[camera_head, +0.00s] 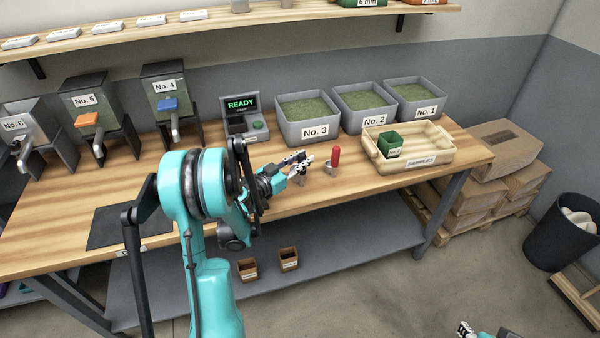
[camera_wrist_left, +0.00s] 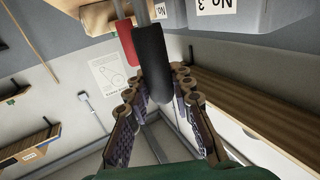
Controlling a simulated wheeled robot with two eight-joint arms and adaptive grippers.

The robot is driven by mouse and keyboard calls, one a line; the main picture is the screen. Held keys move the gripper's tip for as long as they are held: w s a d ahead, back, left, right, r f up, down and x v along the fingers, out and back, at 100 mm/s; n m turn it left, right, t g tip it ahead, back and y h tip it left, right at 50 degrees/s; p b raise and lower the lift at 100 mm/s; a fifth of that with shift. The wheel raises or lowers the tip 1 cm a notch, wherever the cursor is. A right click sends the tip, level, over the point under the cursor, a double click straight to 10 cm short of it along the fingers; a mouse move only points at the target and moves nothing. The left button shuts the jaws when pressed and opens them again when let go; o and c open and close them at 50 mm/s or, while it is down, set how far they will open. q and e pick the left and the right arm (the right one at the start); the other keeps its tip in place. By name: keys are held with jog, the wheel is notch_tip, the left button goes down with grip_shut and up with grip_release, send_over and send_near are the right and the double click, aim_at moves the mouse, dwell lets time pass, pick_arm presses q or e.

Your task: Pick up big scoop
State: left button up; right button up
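A scoop with a black handle (camera_wrist_left: 152,62) shows in the left wrist view, its handle between the fingertips of my left gripper (camera_wrist_left: 158,92). The fingers are apart, with a gap beside the handle. In the head view my left gripper (camera_head: 297,163) is above the bench's front part and mostly hides this scoop. A scoop with a red handle (camera_head: 335,157) stands just right of it, upright; its handle also shows in the left wrist view (camera_wrist_left: 128,40). Which scoop is bigger is not clear. My right gripper (camera_head: 465,329) is only partly in view at the bottom edge.
Grey bins No. 3 (camera_head: 308,118), No. 2 (camera_head: 364,107) and No. 1 (camera_head: 414,97) stand behind the scoops. A wooden samples tray (camera_head: 435,155) holding a green box (camera_head: 390,144) is to the right. A READY display (camera_head: 241,104) stands behind my left arm.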

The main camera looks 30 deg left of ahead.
pick_arm(q)
grip_shut()
jog(key=shift+r, duration=0.1)
notch_tip(320, 180, up, 4)
jog(key=p, duration=0.2)
jog(key=shift+r+p, duration=0.25)
jog(key=shift+p, duration=0.05)
jog(key=s+d+r+p, duration=0.1)
jog(key=s+d+r, duration=0.1)
jog(key=d, duration=0.3)
jog(key=s+d+r+p, duration=0.2)
jog(key=s+d+r, duration=0.1)
jog(key=d+r, duration=0.1)
jog(key=shift+d+r, duration=0.15)
jog(key=shift+d, duration=0.7)
jog(key=shift+w, duration=0.1)
